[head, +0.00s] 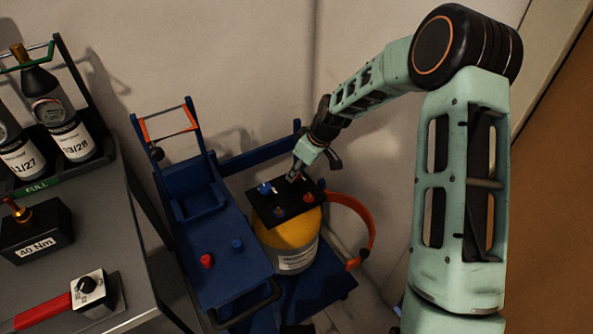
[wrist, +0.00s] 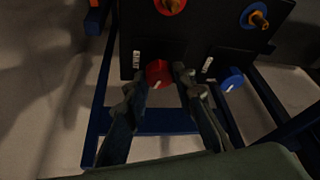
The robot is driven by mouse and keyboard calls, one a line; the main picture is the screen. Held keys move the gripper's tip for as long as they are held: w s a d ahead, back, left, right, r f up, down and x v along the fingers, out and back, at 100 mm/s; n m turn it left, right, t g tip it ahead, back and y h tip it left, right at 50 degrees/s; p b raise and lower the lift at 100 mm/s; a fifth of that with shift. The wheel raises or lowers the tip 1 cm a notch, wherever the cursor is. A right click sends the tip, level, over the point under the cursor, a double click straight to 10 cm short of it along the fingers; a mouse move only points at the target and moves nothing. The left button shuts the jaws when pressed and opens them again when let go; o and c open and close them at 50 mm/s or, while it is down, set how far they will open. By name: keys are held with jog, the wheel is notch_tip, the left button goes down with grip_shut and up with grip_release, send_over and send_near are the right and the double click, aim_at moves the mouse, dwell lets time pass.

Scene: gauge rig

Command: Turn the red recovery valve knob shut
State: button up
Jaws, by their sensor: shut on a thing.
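The red recovery valve knob (wrist: 158,73) is on the edge of a black panel (wrist: 185,45), with a pale mark on its face. My gripper (wrist: 160,80) has one finger on each side of the knob and is shut on it. In the head view, my gripper (head: 293,176) reaches down to the far edge of the black panel (head: 265,208) on top of a yellow cylinder (head: 292,238). The gripper hides the red knob there. A blue knob (head: 264,188) is on the same panel and also shows in the wrist view (wrist: 231,78).
A blue cart (head: 225,280) with another red knob (head: 206,260) is beside the cylinder. An orange hose (head: 365,215) curves at the right. A grey bench (head: 130,270) with tools is at left.

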grip_shut()
jog(key=m, duration=0.2)
jog(key=m+t+h, duration=0.1)
jog(key=m, duration=0.1)
jog(key=shift+s+a, duration=0.15)
jog(key=m+h, duration=0.1)
jog(key=m, duration=0.1)
jog(key=shift+a+r+m+t+p, duration=0.1)
jog(key=shift+m+t+p, duration=0.2)
jog(key=shift+m+p, duration=0.1)
jog(key=m+p, duration=0.1)
jog(key=m, duration=0.1)
jog(key=m+h+p, duration=0.1)
jog(key=m, duration=0.1)
jog(key=shift+r+t+h+p, duration=0.1)
jog(key=shift+t+h+p, duration=0.2)
jog(key=shift+m+h+p, duration=0.5)
jog(key=shift+m+p, duration=0.45)
jog(key=shift+m, duration=0.55)
jog(key=shift+f, duration=0.2)
